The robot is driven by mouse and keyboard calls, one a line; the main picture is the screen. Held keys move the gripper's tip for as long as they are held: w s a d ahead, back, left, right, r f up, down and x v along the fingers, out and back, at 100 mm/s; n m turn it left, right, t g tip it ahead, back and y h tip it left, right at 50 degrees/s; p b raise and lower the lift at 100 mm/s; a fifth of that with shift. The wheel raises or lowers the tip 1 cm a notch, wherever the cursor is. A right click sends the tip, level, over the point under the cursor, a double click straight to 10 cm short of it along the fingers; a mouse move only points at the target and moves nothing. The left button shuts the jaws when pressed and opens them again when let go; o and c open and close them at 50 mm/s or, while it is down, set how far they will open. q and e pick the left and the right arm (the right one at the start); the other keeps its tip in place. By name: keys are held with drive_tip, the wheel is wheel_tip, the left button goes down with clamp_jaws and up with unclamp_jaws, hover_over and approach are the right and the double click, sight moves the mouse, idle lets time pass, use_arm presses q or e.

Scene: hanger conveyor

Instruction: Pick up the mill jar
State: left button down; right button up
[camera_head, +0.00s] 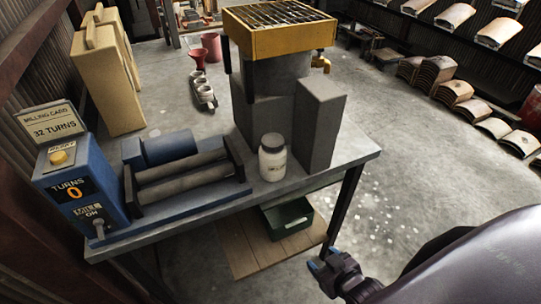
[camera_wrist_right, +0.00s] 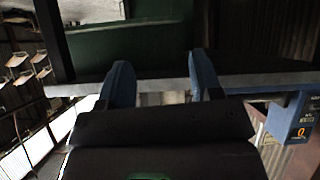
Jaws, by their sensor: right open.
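The mill jar (camera_head: 272,160), white with a dark lid and a label, stands upright near the front of the grey bench (camera_head: 225,210), just right of the rollers. My right gripper (camera_head: 322,262) is at the lower right, in front of the bench and apart from the jar. In the right wrist view the right gripper (camera_wrist_right: 160,70) has its two blue fingers spread with nothing held between them. The jar cannot be made out in that view. My left gripper is not in view.
A roller mill (camera_head: 185,175) with a blue control box (camera_head: 75,190) reading 0 turns fills the bench's left. A grey block (camera_head: 320,120) and yellow-topped unit (camera_head: 280,30) stand behind the jar. A green bin (camera_head: 288,222) sits under the bench, near a table leg (camera_head: 345,205).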

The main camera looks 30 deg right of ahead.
drive_tip(key=o, duration=0.7)
drive_tip(key=shift+m+t+y, duration=0.4)
drive_tip(key=shift+m+t, duration=0.3)
drive_tip(key=shift+t, duration=0.2)
drive_tip(key=w+a+r, duration=0.1)
drive_tip(key=w+r, duration=0.1)
drive_tip(key=w+a+r+p, duration=0.1)
drive_tip(key=w, duration=0.1)
drive_tip(key=w+a+r+p, duration=0.1)
drive_tip(key=w+r, duration=0.1)
drive_tip(key=shift+w+r, duration=0.35)
drive_tip(key=n+t+h+p, duration=0.2)
drive_tip(key=n+t+h, duration=0.3)
drive_tip(key=n, duration=2.9)
approach(278, 165)
drive_tip(key=x, duration=0.3)
drive_tip(key=p+x, duration=0.1)
drive_tip(key=x, duration=0.4)
drive_tip(key=shift+w+d+r, duration=0.1)
drive_tip(key=shift+w, duration=0.05)
drive_tip(key=shift+a+p+x, duration=0.15)
drive_tip(key=shift+p+x, duration=0.1)
drive_tip(key=shift+x, duration=1.05)
drive_tip(key=shift+a+p+x, duration=0.15)
drive_tip(key=shift+p+x, duration=0.05)
drive_tip(key=shift+x, duration=1.15)
